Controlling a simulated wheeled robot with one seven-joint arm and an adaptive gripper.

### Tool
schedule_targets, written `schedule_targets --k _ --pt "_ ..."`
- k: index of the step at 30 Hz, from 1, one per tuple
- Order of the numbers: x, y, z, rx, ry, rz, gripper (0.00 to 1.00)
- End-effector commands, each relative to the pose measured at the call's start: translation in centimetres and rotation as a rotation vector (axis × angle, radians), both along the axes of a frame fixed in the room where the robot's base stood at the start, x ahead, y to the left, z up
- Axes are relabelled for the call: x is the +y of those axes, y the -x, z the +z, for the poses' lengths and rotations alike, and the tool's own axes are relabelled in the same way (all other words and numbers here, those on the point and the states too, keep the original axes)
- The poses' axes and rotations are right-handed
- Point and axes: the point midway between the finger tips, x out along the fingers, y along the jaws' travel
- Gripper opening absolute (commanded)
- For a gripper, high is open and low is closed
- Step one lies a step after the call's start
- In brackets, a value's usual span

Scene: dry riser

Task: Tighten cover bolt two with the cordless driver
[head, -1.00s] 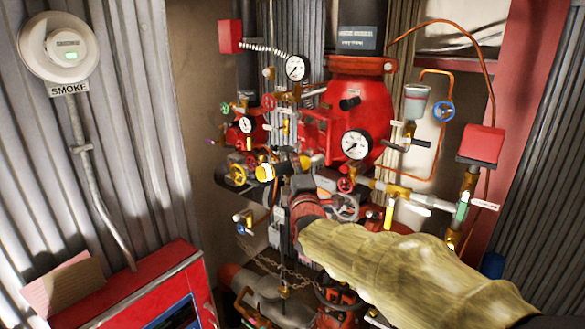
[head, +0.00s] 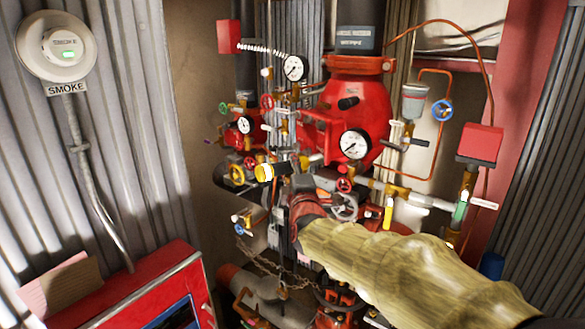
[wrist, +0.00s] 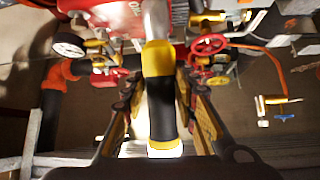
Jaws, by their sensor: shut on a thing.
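The cordless driver (wrist: 161,95), a black and yellow cylinder with a grey front, lies lengthwise between my gripper's fingers (wrist: 162,85) in the wrist view. My gripper is shut on it. In the head view the driver's yellow end (head: 265,173) sticks out to the left of my gripper (head: 296,180), whose fingers are mostly hidden among the pipework. The red valve body (head: 352,110) stands behind and above the driver. In the wrist view the driver's front reaches toward red metalwork (wrist: 108,14). I cannot tell which bolt is cover bolt two, or whether the driver touches a bolt.
Gauges (head: 355,144), a red handwheel (wrist: 208,44), small valves and copper pipe (head: 490,70) crowd round my gripper. A red cabinet (head: 150,290) stands at the lower left, and a smoke detector (head: 57,45) is on the corrugated wall. Free room is tight.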

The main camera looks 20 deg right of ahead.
Motion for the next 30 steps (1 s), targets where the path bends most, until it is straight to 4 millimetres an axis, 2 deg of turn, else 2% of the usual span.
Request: schedule_targets --k 14,30 --pt "0.0 0.0 0.2 -0.003 -0.001 0.000 0.00" --pt "2.8 0.7 0.3 -0.003 -0.001 0.002 0.00"
